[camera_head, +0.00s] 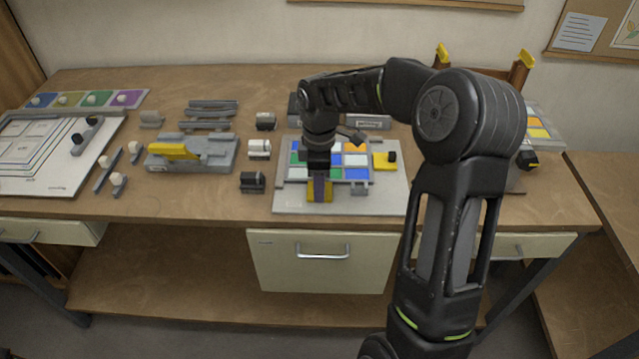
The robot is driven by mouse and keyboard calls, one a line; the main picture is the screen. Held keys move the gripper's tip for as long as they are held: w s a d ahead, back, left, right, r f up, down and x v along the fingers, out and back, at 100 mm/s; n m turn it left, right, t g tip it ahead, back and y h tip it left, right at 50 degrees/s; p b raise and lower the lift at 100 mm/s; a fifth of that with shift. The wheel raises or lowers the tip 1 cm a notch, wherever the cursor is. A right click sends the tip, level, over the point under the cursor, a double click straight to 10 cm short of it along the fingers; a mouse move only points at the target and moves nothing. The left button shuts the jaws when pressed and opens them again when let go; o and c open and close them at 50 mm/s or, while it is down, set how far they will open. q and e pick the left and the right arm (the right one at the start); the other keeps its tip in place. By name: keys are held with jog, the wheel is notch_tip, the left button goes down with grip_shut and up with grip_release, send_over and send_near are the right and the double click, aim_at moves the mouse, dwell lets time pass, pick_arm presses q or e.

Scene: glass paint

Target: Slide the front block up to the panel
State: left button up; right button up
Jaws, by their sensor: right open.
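The panel (298,172) is a grid of blue, green, white and orange panes lying on a pale board (385,203) in the middle of the workbench. A yellow front block (328,194) stands at the near edge of the panel. My right gripper (319,190) points down at this block from above and hides part of it; its fingers are open around or right over the block, and I cannot tell whether they touch it. My left gripper is not in view.
A grey fixture with a yellow bar (175,151) stands to the left. Small dark and white clamps (252,182) stand beside the board. A white drawing board (40,170) lies at far left. My right arm covers the bench right of the board.

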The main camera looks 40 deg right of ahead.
notch_tip(320, 180, up, 8)
jog(key=shift+f+b, duration=0.1)
jog(key=shift+b, duration=0.5)
jog(key=shift+f, duration=0.1)
dwell(0.4)
